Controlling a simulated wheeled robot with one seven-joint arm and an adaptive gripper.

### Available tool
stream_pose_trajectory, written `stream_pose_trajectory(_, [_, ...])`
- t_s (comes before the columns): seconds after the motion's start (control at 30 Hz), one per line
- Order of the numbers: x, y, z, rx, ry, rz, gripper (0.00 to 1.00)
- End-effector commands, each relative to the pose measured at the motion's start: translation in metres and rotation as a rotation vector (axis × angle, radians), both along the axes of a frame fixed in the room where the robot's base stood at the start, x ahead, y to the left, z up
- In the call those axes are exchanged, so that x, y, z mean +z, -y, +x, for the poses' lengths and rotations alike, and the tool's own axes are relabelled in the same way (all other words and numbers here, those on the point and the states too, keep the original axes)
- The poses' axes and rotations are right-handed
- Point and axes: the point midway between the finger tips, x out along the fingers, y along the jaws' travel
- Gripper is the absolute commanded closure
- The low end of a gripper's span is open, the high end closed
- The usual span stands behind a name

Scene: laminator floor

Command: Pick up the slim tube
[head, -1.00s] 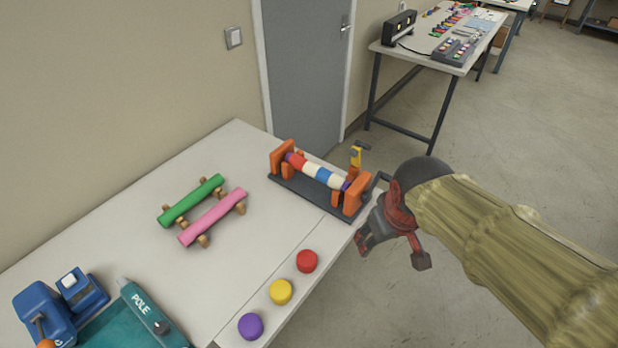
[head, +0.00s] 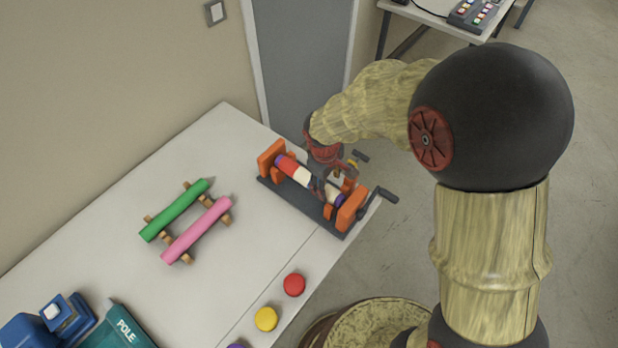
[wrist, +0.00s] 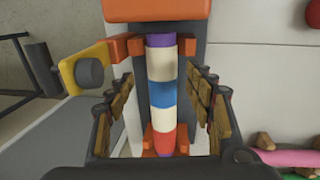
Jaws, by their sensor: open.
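A slim tube (head: 301,176) with purple, white, blue and red bands lies in an orange-ended stand (head: 351,210) at the table's far right corner. In the wrist view the tube (wrist: 162,95) runs up the middle of the picture. My gripper (head: 331,183) is over the stand, hiding part of the tube in the head view. In the wrist view my gripper (wrist: 164,108) is open, with one finger on each side of the tube and visible gaps between. I cannot tell how far above the tube the fingertips are.
A green roll (head: 175,209) and a pink roll (head: 197,230) lie on wooden supports to the left. Red (head: 294,285) and yellow (head: 266,318) discs lie near the front edge. A dark crank (head: 377,200) juts from the stand. A yellow part (wrist: 82,72) is close beside the left finger.

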Motion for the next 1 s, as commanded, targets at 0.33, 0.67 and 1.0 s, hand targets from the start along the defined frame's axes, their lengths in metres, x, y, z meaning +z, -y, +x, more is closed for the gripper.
stream_pose_trajectory(0.33, [-0.041, -0.002, 0.003, -0.001, -0.003, -0.001, 0.47])
stream_pose_trajectory(0.67, [-0.053, -0.001, 0.006, -0.002, 0.000, 0.000, 0.47])
stream_pose_trajectory(1.0, [-0.053, -0.001, 0.006, -0.002, 0.000, 0.000, 0.65])
